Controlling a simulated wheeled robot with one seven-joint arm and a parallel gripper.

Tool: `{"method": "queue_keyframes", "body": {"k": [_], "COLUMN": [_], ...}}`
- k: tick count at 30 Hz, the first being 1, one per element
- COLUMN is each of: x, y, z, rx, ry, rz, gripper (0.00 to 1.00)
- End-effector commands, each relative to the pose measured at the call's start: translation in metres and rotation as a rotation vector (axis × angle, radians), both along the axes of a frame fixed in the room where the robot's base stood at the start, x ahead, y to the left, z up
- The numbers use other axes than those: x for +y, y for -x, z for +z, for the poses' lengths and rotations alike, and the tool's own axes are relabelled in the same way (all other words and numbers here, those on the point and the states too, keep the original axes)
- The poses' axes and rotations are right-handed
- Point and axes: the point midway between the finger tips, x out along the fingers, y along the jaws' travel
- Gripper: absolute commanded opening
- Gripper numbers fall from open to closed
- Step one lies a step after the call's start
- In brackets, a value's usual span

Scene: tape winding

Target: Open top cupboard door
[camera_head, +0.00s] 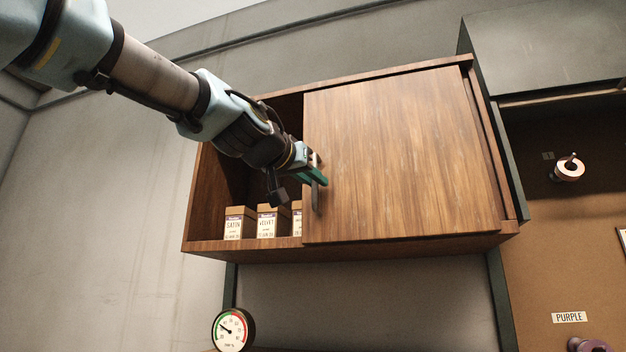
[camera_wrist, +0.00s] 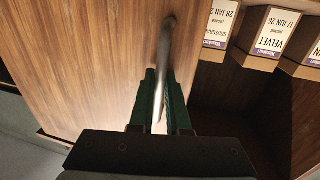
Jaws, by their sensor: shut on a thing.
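The wooden cupboard (camera_head: 350,252) hangs on the wall. Its wooden door (camera_head: 400,150) is a sliding panel that covers the middle and right of the front in the head view; the left part stands open. The door also shows in the wrist view (camera_wrist: 80,60). A metal bar handle (camera_head: 316,195) runs along the door's left edge, and in the wrist view the handle (camera_wrist: 166,45) passes between the fingers. My gripper (camera_head: 318,176) has green fingers shut on the handle; they also show in the wrist view (camera_wrist: 160,100). The fingers hide part of the handle.
Several labelled boxes, among them the VELVET box (camera_head: 267,222) and the SATIN box (camera_head: 238,223), stand in the open left part. A round gauge (camera_head: 232,330) is below. A board with a peg and ring (camera_head: 569,168) is at right.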

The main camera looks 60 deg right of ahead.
Motion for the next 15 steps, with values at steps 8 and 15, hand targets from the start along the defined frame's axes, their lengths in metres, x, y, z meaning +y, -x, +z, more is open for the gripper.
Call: {"method": "queue_keyframes", "body": {"k": [8, 15], "x": [-0.0001, 0.0003], "y": [0.0004, -0.0001], "z": [-0.0005, -0.0006], "rx": [0.0, 0.0], "ry": [-0.001, -0.001], "rz": [-0.001, 0.0], "gripper": [0.27, 0.27]}}
